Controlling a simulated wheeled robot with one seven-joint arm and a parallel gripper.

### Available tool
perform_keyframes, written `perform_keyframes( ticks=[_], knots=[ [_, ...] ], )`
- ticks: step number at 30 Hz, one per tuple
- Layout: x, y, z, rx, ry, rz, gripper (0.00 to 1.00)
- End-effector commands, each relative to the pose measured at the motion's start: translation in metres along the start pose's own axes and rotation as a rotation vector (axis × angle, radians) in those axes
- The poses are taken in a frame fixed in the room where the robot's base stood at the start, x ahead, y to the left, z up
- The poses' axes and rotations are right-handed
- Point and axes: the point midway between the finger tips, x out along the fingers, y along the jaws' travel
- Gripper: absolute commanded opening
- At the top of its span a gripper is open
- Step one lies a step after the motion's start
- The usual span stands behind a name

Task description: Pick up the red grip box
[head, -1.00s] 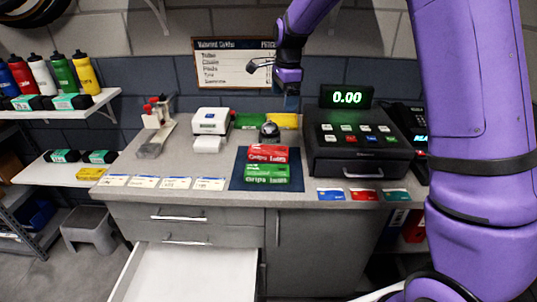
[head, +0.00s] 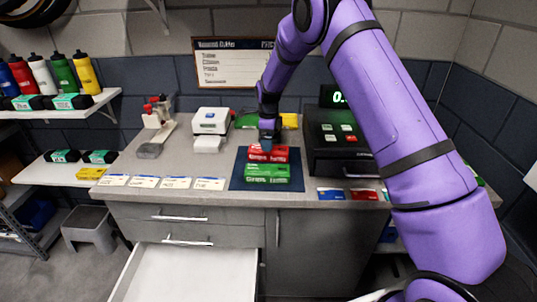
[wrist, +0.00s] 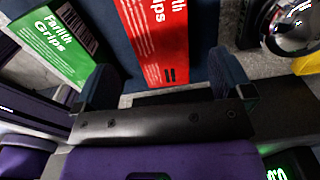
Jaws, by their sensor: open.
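The red grip box (head: 276,154) lies on the dark blue mat (head: 238,181) on the counter, behind the green grip box (head: 267,174). My gripper (head: 268,146) is right over the red box in the head view and covers part of it. In the wrist view the red box (wrist: 158,38) reaches in between my two open fingers (wrist: 160,85), nearer the middle than either finger. The green box (wrist: 48,45) is outside the left finger. I cannot tell the exact height of the fingers above the mat.
A black cash register (head: 325,150) stands right of the mat. A white card printer (head: 211,121) stands to the left. A round metal bell-like object (wrist: 290,28) is close to my right finger. The drawer (head: 190,272) below is pulled open.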

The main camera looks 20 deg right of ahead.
Motion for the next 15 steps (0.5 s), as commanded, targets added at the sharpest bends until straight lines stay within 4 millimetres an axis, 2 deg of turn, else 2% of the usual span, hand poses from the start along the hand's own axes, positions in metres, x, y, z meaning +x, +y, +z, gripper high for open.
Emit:
perform_keyframes(
  ticks=[7, 15],
  knots=[
    [0.017, 0.000, -0.001, 0.002, 0.000, 0.001, 0.98],
    [0.053, 0.000, -0.001, 0.001, -0.001, 0.001, 0.98]
  ],
)
